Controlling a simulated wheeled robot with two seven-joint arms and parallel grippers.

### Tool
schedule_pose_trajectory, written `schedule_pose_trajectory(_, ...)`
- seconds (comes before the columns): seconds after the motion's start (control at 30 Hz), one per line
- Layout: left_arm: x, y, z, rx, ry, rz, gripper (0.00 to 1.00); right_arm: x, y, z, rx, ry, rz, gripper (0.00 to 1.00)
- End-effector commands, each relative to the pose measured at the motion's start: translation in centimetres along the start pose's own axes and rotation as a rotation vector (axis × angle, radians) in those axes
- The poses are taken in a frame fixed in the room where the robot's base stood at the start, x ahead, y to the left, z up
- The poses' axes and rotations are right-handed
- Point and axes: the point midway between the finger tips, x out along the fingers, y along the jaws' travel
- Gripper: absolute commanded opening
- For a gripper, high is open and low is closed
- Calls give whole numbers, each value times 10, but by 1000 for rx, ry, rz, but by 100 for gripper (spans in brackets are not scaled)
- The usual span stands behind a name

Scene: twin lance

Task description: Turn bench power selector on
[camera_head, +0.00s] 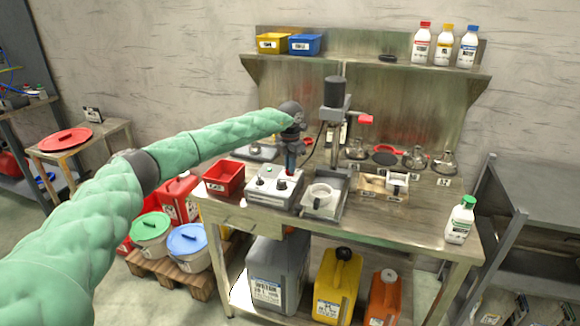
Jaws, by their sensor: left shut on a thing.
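The bench power selector appears to be the pale control box (262,192) on the workbench, with small dark and red controls on its face. My left arm comes in from the left, and my left gripper (289,172) points down at the right part of this box. It is shut on what looks like the selector's knob; the fingers largely hide it. The switch position cannot be read at this size. My right gripper is not in view.
A red bin (224,176) sits left of the box. Glass flasks (416,158) stand farther back. The bench's front right is mostly clear, with a green-capped bottle (460,222) at the edge.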

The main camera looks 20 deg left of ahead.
Motion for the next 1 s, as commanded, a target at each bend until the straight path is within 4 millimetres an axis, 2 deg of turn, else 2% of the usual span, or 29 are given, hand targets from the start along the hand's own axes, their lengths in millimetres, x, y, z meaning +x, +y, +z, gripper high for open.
schedule_pose_trajectory(0.13,0,0,0,0,0,0,0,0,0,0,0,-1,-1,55)
schedule_pose_trajectory(0.17,0,0,0,0,0,0,12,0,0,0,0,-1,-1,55)
schedule_pose_trajectory(0.27,0,0,0,0,0,0,32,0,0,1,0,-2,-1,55)
schedule_pose_trajectory(0.53,0,0,0,0,0,0,32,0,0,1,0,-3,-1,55)
schedule_pose_trajectory(0.67,-6,0,1,0,-2,1,32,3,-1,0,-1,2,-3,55)
schedule_pose_trajectory(1.0,-55,1,1,-1,-2,1,32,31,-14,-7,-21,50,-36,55)
